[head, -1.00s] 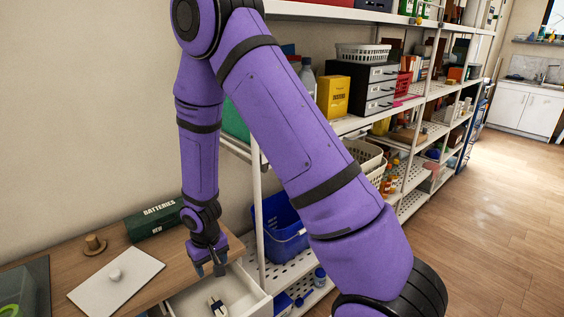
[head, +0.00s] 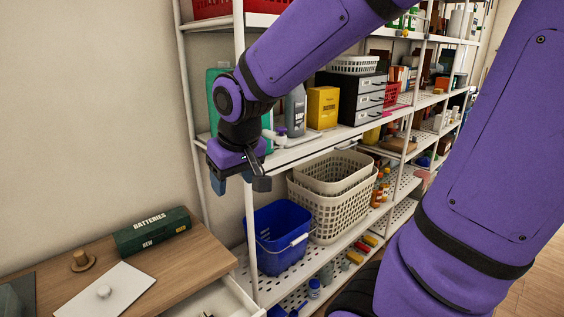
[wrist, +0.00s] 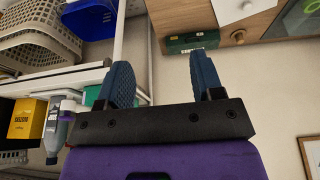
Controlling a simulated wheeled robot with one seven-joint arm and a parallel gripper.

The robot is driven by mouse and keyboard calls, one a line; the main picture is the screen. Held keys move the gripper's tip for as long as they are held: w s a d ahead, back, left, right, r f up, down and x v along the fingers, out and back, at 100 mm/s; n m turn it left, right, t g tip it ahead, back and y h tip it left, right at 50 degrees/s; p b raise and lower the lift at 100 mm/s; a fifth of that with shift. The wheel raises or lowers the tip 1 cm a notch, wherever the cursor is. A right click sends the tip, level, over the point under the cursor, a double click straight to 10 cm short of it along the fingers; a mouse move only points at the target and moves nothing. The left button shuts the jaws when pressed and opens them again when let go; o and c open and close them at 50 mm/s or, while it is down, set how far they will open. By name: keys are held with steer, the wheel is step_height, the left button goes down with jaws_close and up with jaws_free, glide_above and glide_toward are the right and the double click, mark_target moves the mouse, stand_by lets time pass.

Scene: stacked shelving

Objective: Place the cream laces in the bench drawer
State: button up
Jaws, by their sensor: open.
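The bench drawer (head: 238,300) is pulled open at the right end of the wooden bench (head: 178,262), and the bottom edge of the head view cuts it off. A small dark bit of something inside it shows at that edge, too little to identify. I cannot make out the cream laces for certain in either current view. My gripper (head: 240,186) is raised well above the bench, in front of the shelf post. In the wrist view its two blue fingers (wrist: 161,68) stand apart with nothing between them.
On the bench are a green batteries box (head: 152,231), a brown knobbed piece (head: 84,262) and a white board (head: 104,292) with a round knob. The shelving to the right holds a blue bin (head: 278,240), cream baskets (head: 325,212), a yellow box (head: 322,107) and bottles.

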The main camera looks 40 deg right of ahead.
steer(key=s+d+r+t, duration=0.1)
steer(key=s+r, duration=0.6)
steer(key=s, duration=0.5)
steer(key=shift+s, duration=0.3)
steer(key=shift+d+r, duration=0.1)
stand_by(0.5)
